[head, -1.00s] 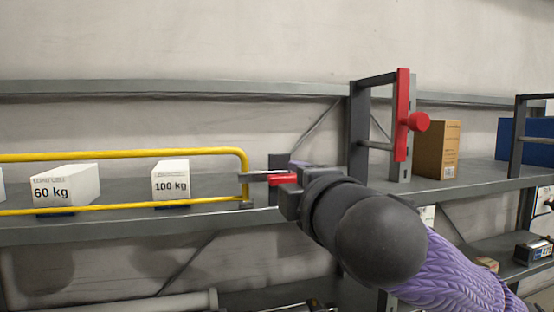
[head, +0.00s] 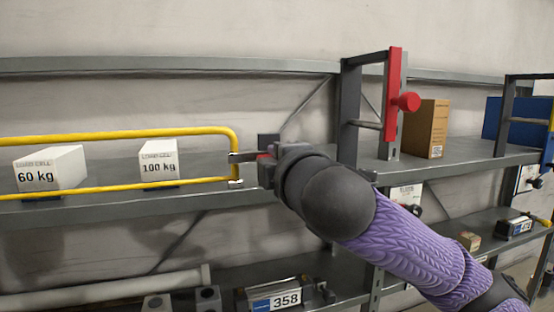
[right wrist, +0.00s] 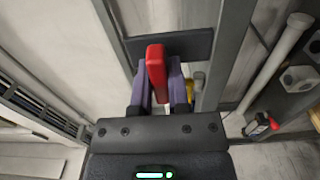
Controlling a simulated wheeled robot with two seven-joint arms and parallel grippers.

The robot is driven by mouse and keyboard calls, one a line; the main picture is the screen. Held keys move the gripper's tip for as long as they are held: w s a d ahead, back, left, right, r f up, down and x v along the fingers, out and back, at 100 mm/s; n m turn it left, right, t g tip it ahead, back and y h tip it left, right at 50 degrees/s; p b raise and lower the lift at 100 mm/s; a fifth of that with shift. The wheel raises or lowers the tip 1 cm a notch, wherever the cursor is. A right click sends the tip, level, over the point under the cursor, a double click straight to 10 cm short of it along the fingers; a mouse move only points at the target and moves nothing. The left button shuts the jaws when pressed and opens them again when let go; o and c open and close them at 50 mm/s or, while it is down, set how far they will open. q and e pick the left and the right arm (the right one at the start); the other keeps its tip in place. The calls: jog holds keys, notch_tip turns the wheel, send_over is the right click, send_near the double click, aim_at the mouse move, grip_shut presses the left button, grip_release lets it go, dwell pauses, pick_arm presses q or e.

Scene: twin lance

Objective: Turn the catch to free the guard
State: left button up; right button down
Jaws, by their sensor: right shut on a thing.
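The yellow tubular guard (head: 120,138) runs along the front of the shelf in the head view, its rounded right end beside my right gripper. My right gripper (head: 262,157) reaches in from the right at that end. In the right wrist view, the purple fingers of the right gripper (right wrist: 160,85) are closed on the red catch handle (right wrist: 156,70), which stands up between them in front of a dark plate. In the head view only a bit of the red catch (head: 264,156) shows; the gripper hides the rest. My left gripper is in neither current view.
White load-cell boxes marked 60 kg (head: 52,168) and 100 kg (head: 159,161) sit behind the guard. A grey frame with a tall red bar and red knob (head: 407,102) stands right of the gripper. A brown carton (head: 428,128) is beyond it.

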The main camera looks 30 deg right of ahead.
jog(key=shift+f+m, duration=0.1)
jog(key=shift+m, duration=0.3)
jog(key=m+b, duration=0.1)
jog(key=m, duration=0.7)
jog(key=shift+m+b, duration=0.3)
jog(key=shift+b, duration=0.05)
jog(key=m, duration=0.4)
jog(key=shift+m+b, duration=0.35)
jog(key=shift+m, duration=1.85)
jog(key=c, duration=0.6)
grip_release()
